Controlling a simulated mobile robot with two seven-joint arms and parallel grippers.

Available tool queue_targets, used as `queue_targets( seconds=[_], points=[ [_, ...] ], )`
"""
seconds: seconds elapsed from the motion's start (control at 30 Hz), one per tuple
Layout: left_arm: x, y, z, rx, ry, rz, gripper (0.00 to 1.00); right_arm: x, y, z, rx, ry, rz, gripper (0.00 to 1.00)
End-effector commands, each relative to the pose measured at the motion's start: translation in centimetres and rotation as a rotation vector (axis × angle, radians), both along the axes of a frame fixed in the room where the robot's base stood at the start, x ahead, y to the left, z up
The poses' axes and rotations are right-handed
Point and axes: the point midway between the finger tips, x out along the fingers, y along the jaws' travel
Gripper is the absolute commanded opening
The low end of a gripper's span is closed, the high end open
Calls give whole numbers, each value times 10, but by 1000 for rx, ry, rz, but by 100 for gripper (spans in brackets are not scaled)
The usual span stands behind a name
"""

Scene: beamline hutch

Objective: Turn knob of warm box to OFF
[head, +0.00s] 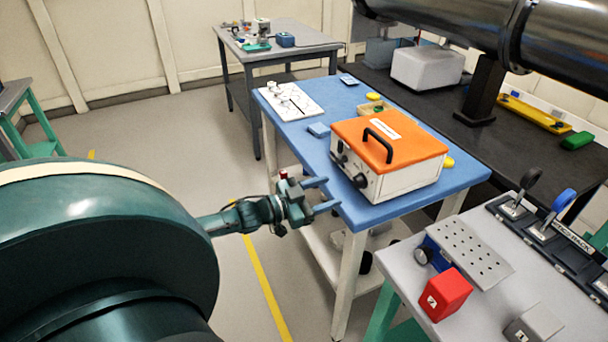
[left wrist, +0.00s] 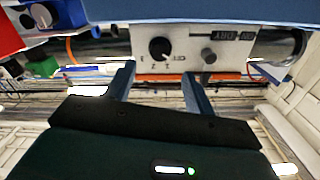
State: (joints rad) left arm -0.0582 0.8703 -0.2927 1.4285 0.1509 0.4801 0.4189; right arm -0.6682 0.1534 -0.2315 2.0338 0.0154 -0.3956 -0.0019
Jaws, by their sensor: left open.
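The warm box (head: 405,178) is white with an orange lid and a black handle, and stands on the blue table. Its front panel faces my left gripper (head: 331,193), which is open, empty and apart from the box. The large black knob (head: 360,180) sits low on that panel. The left wrist view shows the panel upside down, with the black knob (left wrist: 160,48) roughly ahead of the two open fingers (left wrist: 158,78). Dial marks with numbers and OFF are beside the knob; its exact setting is too small to tell. A smaller grey control (left wrist: 208,55) is beside it. My right gripper is out of view.
The blue table (head: 335,105) also carries a white board (head: 291,101) and small items. A grey bench (head: 487,287) with a red block (head: 445,294) stands at the lower right. A large metal pipe (head: 455,30) crosses the upper right. Floor space is open left of the table.

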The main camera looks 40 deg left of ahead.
Motion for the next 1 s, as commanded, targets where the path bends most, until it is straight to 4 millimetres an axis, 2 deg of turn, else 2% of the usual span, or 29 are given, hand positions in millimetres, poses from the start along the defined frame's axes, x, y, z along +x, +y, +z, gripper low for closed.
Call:
queue_targets(
  seconds=[0.03,0.2,0.4,1.0],
  points=[
    [-10,3,-1,2,3,-2,53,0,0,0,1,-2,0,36],
    [-35,14,-1,1,3,-1,53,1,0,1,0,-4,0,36],
    [-50,21,0,1,0,-1,53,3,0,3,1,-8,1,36],
    [-53,22,1,1,-1,0,53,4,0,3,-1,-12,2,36]
  ],
)
